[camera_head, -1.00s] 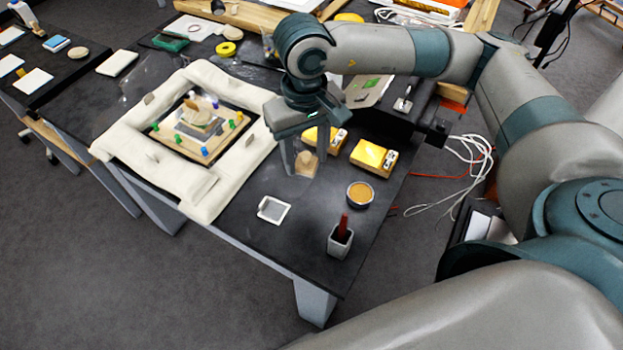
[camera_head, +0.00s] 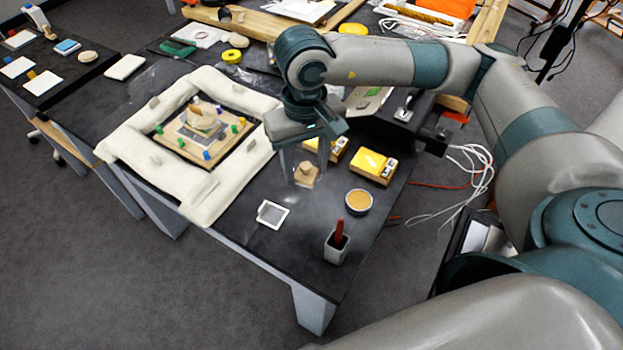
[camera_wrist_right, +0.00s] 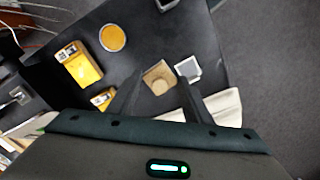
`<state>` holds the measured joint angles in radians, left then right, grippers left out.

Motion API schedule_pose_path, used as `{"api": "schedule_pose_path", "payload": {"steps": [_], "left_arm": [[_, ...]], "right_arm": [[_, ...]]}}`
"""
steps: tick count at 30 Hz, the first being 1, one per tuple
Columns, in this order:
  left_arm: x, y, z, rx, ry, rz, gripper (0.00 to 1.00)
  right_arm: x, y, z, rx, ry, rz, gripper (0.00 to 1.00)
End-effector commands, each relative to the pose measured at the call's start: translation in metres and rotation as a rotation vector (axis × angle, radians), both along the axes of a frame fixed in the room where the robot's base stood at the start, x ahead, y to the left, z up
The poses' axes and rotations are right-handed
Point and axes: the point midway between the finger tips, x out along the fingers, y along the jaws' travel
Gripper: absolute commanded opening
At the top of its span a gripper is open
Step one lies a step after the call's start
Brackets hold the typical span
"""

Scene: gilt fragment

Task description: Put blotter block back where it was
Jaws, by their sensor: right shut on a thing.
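The blotter block is a small light-wood block with a round knob on top (camera_head: 306,180). In the head view it sits between the fingers of my right gripper (camera_head: 305,170), over the dark table between the white padded frame and the yellow boxes. The right wrist view also shows the block (camera_wrist_right: 158,77) between the two dark fingers. My right gripper is shut on it. I cannot tell for sure whether its underside touches the table. My left gripper is not in view.
A small white-rimmed square tray (camera_head: 272,214), a round tin of amber stuff (camera_head: 359,201) and a grey cup with a red handle (camera_head: 337,246) stand nearby. Two yellow boxes (camera_head: 373,166) are behind right. The white padded frame (camera_head: 205,200) surrounds a board with colored pegs.

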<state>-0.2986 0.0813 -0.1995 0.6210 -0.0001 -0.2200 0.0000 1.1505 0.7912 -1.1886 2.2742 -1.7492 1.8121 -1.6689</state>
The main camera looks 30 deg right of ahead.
Motion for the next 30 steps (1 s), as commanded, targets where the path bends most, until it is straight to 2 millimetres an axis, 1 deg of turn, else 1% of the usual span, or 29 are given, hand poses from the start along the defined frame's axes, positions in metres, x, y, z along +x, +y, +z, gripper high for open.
{"api": "schedule_pose_path", "payload": {"steps": [5,8,30], "left_arm": [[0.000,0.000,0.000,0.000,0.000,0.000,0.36],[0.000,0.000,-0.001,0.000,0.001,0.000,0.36],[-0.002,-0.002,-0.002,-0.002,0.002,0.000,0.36]], "right_arm": [[-0.004,-0.002,-0.001,0.002,0.001,-0.142,0.23],[-0.007,-0.004,-0.002,0.002,0.003,-0.257,0.23],[-0.029,-0.020,-0.007,0.002,0.009,-1.231,0.23]]}}
